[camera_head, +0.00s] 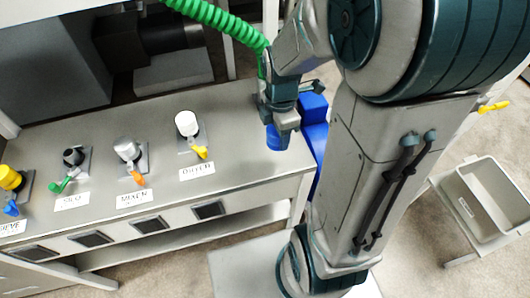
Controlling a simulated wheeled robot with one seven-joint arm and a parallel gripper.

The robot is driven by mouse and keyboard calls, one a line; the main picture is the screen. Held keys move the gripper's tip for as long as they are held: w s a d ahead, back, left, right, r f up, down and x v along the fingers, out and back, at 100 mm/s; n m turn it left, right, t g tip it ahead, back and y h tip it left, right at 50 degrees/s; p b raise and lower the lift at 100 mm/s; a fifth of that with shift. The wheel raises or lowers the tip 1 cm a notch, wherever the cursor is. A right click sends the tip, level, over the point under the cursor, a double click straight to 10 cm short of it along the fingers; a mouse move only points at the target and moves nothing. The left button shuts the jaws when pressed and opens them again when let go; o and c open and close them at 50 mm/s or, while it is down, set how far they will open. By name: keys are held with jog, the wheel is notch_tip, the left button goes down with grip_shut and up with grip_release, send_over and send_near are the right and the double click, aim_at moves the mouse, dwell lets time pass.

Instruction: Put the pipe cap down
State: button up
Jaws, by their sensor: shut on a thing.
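My gripper (284,122) is over the right end of the grey metal bench (240,108), pointing down. It is shut on a small blue piece, which I take to be the pipe cap (275,139). The cap shows just under and left of the fingers, and they hide part of it. I cannot tell whether its underside touches the bench top or is a little above it.
A blue object (314,107) is just right of my gripper. A grey bin (483,205) is at right. Bench top between white fitting and gripper is clear.

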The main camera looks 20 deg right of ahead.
jog(key=s+n+b, duration=0.2)
jog(key=s+n, duration=0.4)
jog(key=n, duration=0.2)
jog(key=w+f, duration=0.2)
jog(key=w, duration=0.2)
jog(key=w+f, duration=0.2)
jog(key=w, duration=0.1)
jog(key=w+d+f, duration=0.1)
jog(key=w+f, duration=0.1)
jog(key=w, duration=0.2)
jog(key=shift+w+f, duration=0.15)
jog(key=shift+w, duration=0.15)
jog(key=shift+w+f, duration=0.1)
jog(key=shift+f, duration=2)
jog(key=shift+f, duration=0.1)
jog(key=o, duration=1)
